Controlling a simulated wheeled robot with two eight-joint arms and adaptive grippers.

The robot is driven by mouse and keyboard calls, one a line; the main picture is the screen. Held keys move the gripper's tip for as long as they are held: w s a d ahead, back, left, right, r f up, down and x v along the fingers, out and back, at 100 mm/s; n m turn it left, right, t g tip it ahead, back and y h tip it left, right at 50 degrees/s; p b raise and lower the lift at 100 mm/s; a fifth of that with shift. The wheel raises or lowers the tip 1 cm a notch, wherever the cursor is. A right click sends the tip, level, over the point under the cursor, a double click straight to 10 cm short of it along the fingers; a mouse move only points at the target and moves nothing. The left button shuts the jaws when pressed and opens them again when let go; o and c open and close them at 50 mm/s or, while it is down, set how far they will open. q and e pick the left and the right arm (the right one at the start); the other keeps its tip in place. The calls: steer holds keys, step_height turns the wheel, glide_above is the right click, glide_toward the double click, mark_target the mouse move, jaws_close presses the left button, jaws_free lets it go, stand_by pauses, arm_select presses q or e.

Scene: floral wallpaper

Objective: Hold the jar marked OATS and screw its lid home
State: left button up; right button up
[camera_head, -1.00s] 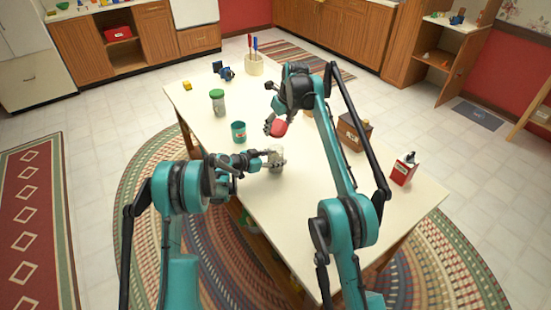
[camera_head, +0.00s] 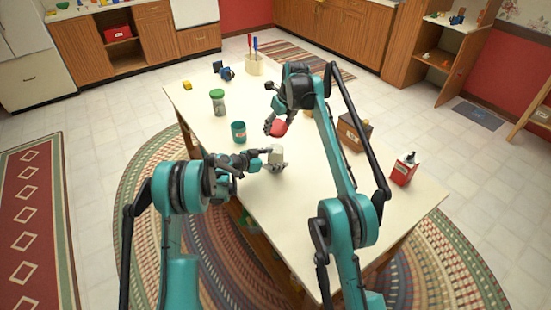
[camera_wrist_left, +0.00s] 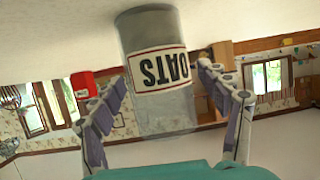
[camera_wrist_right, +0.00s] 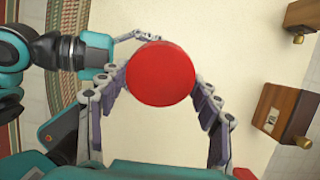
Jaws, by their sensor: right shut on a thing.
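The OATS jar (camera_head: 278,152) is a clear grey jar on the table's near half. In the left wrist view the jar (camera_wrist_left: 155,30) appears upside down, with its white OATS label readable. My left gripper (camera_head: 272,161) is low at the jar, with one finger on each side; narrow gaps show between fingers and glass, so it looks open around it. My right gripper (camera_head: 272,127) is shut on a red round lid (camera_head: 279,128), held above the table beyond the jar and apart from it. The lid (camera_wrist_right: 160,74) shows face-on in the right wrist view.
On the table (camera_head: 310,210) stand a teal tin (camera_head: 239,132), a green-lidded jar (camera_head: 218,103), a wooden box (camera_head: 352,133), a red box (camera_head: 403,170) and a utensil holder (camera_head: 254,65). The near right tabletop is clear.

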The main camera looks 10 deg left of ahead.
arm_select(q)
steer(key=v, duration=1.2)
